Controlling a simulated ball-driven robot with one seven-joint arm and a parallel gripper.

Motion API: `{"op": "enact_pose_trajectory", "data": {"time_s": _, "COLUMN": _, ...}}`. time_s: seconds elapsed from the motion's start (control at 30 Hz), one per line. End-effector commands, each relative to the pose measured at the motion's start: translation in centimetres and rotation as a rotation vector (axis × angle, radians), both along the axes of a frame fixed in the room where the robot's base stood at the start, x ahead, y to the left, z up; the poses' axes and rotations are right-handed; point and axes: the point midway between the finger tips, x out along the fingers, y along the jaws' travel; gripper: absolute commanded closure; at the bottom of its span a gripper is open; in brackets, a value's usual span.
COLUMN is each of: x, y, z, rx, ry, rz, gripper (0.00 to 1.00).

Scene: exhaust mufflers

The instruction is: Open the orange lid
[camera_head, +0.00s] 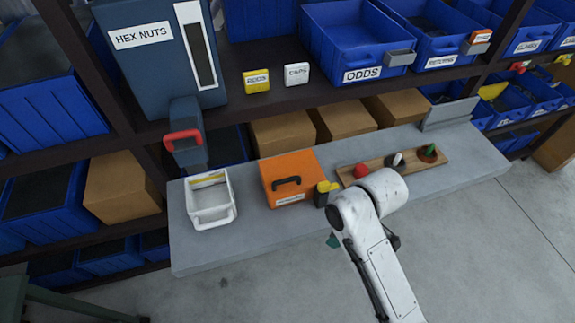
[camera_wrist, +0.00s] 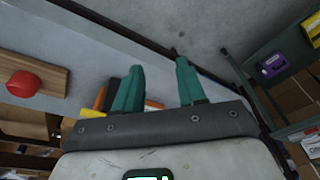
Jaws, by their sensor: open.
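The orange lid (camera_head: 284,165) is the top of an orange box on the grey bench, with a black handle (camera_head: 287,181) on it and a white label at its front. It looks closed. In the wrist view only a small strip of orange (camera_wrist: 100,98) shows behind a finger. My gripper (camera_wrist: 159,65) is open and empty, with two green fingers pointing over the bench's front edge. In the head view my arm hides most of it; a green fingertip (camera_head: 333,240) shows to the right of and nearer than the box, apart from it.
A black and yellow item (camera_head: 323,193) stands just right of the orange box. A white open-topped container (camera_head: 210,200) stands to its left. A wooden board (camera_head: 395,165) with a red knob (camera_head: 361,170) and other pieces lies to the right. Shelves with blue bins (camera_head: 345,40) rise behind.

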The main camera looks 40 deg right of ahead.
Motion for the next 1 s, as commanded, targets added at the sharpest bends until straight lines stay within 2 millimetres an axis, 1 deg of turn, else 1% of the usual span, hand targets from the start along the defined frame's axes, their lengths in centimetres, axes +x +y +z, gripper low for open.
{"op": "enact_pose_trajectory", "data": {"time_s": 0.03, "x": 2.6, "y": -0.4, "z": 2.0, "rx": 0.009, "ry": -0.038, "rz": 0.095, "gripper": 0.60}}
{"op": "enact_pose_trajectory", "data": {"time_s": 0.07, "x": 3.9, "y": -0.6, "z": 2.7, "rx": 0.013, "ry": -0.056, "rz": 0.159, "gripper": 0.60}}
{"op": "enact_pose_trajectory", "data": {"time_s": 0.1, "x": 5.5, "y": -0.8, "z": 3.8, "rx": 0.018, "ry": -0.083, "rz": 0.243, "gripper": 0.60}}
{"op": "enact_pose_trajectory", "data": {"time_s": 0.2, "x": 9.3, "y": -1.4, "z": 6.7, "rx": 0.024, "ry": -0.154, "rz": 0.447, "gripper": 0.60}}
{"op": "enact_pose_trajectory", "data": {"time_s": 0.3, "x": 12.2, "y": -1.9, "z": 9.3, "rx": 0.021, "ry": -0.221, "rz": 0.616, "gripper": 0.60}}
{"op": "enact_pose_trajectory", "data": {"time_s": 0.33, "x": 12.8, "y": -2.1, "z": 9.9, "rx": 0.020, "ry": -0.238, "rz": 0.659, "gripper": 0.60}}
{"op": "enact_pose_trajectory", "data": {"time_s": 0.4, "x": 14.1, "y": -2.3, "z": 11.2, "rx": 0.015, "ry": -0.272, "rz": 0.738, "gripper": 0.60}}
{"op": "enact_pose_trajectory", "data": {"time_s": 0.5, "x": 15.0, "y": -2.5, "z": 12.2, "rx": 0.009, "ry": -0.302, "rz": 0.808, "gripper": 0.60}}
{"op": "enact_pose_trajectory", "data": {"time_s": 0.57, "x": 15.3, "y": -2.5, "z": 12.3, "rx": 0.009, "ry": -0.309, "rz": 0.830, "gripper": 0.60}}
{"op": "enact_pose_trajectory", "data": {"time_s": 0.67, "x": 15.6, "y": -2.3, "z": 11.5, "rx": 0.009, "ry": -0.313, "rz": 0.839, "gripper": 0.60}}
{"op": "enact_pose_trajectory", "data": {"time_s": 0.8, "x": 16.1, "y": -1.6, "z": 9.4, "rx": 0.009, "ry": -0.310, "rz": 0.839, "gripper": 0.60}}
{"op": "enact_pose_trajectory", "data": {"time_s": 0.87, "x": 16.3, "y": -1.3, "z": 9.0, "rx": 0.012, "ry": -0.308, "rz": 0.837, "gripper": 0.60}}
{"op": "enact_pose_trajectory", "data": {"time_s": 1.0, "x": 17.1, "y": -0.5, "z": 6.7, "rx": 0.011, "ry": -0.309, "rz": 0.837, "gripper": 0.60}}
